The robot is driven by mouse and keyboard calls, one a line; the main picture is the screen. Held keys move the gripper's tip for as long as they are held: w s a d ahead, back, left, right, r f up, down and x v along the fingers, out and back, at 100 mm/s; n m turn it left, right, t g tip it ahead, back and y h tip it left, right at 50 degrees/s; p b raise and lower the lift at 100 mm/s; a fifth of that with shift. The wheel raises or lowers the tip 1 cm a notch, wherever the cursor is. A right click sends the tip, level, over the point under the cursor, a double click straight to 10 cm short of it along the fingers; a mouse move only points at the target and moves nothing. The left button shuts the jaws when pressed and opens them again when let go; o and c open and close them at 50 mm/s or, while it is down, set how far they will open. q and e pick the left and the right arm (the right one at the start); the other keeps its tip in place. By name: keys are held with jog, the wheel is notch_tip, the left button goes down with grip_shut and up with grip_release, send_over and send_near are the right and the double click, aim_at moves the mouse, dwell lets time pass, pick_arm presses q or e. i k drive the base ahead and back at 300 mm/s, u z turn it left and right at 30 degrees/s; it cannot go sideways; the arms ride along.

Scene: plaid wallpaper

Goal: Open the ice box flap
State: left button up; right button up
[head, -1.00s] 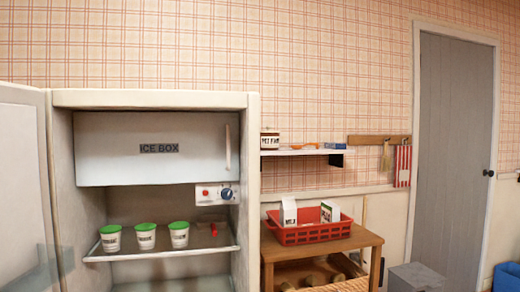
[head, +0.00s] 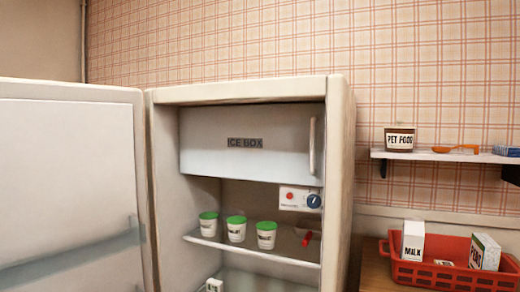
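The ice box flap (head: 245,155) is a white panel labelled "ICE BOX" at the top inside the open fridge (head: 338,200). It looks shut. Its upright handle (head: 312,146) is at the flap's right side. The fridge door (head: 70,190) stands open to the left. Neither of my grippers is in the head view.
Several green-lidded pots (head: 237,230) and a small red item (head: 307,239) stand on the fridge shelf. A control panel (head: 300,198) with a dial is below the flap. At right are a wall shelf (head: 440,155) with a pet food jar (head: 400,138) and a red basket (head: 440,275).

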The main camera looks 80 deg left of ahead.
aim_at(282, 144)
jog(key=u, duration=2.5)
